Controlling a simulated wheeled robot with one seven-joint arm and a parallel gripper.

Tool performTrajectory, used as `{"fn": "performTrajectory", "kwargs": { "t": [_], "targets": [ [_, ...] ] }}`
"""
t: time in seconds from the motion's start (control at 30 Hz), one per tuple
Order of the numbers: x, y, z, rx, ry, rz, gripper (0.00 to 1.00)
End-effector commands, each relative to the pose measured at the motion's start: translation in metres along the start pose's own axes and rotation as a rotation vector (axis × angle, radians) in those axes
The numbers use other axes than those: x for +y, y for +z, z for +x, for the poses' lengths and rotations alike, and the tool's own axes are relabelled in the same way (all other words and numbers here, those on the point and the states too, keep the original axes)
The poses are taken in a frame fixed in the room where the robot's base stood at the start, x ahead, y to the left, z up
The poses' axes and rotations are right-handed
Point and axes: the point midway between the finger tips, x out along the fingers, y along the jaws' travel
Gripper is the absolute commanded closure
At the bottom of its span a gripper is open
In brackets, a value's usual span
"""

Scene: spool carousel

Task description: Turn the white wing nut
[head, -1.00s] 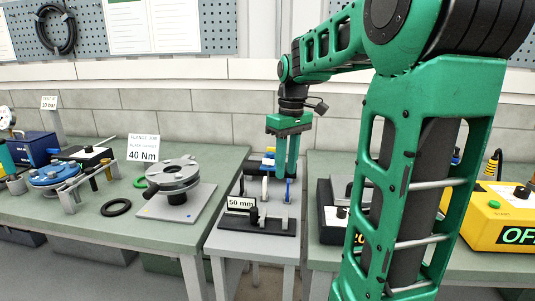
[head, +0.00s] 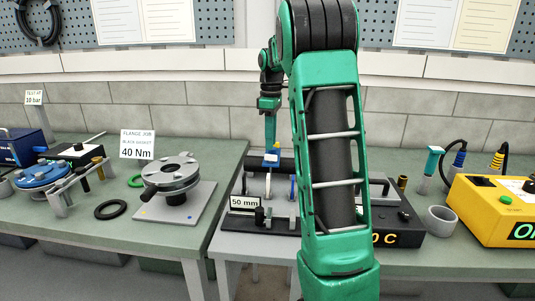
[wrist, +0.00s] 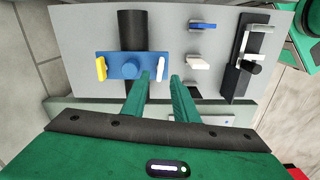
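The white wing nut (wrist: 160,68) stands at the right end of a blue clamp bar (wrist: 130,68) in the wrist view. A yellow wing nut (wrist: 101,68) stands at the bar's left end. My gripper (wrist: 160,76) is open, with one green finger on each side of the white wing nut's near end. I cannot tell whether either finger touches it.
A separate white piece (wrist: 198,62) and a blue piece (wrist: 203,25) stand right of the bar. A black fixture with grey parts (wrist: 240,70) lies further right. A flange (head: 172,172) stands left of the fixture table, and a yellow box (head: 490,207) stands at right.

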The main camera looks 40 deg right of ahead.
Motion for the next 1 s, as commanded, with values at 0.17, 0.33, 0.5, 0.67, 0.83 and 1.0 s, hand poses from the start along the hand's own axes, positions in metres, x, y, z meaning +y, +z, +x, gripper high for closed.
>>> {"fn": "performTrajectory", "kwargs": {
  "t": [0.17,0.33,0.5,0.67,0.83,1.0],
  "targets": [
    [0.0,0.001,0.029,-0.001,-0.002,0.002,0.73],
    [0.001,0.002,0.044,0.0,-0.001,0.003,0.73],
    [0.001,0.002,0.05,0.001,0.001,0.003,0.73],
    [0.001,0.002,0.05,0.001,0.001,0.003,0.73],
    [0.001,0.002,0.05,0.001,0.001,0.003,1.0],
    [0.001,0.002,0.05,0.001,0.002,0.003,1.0]
  ]
}}
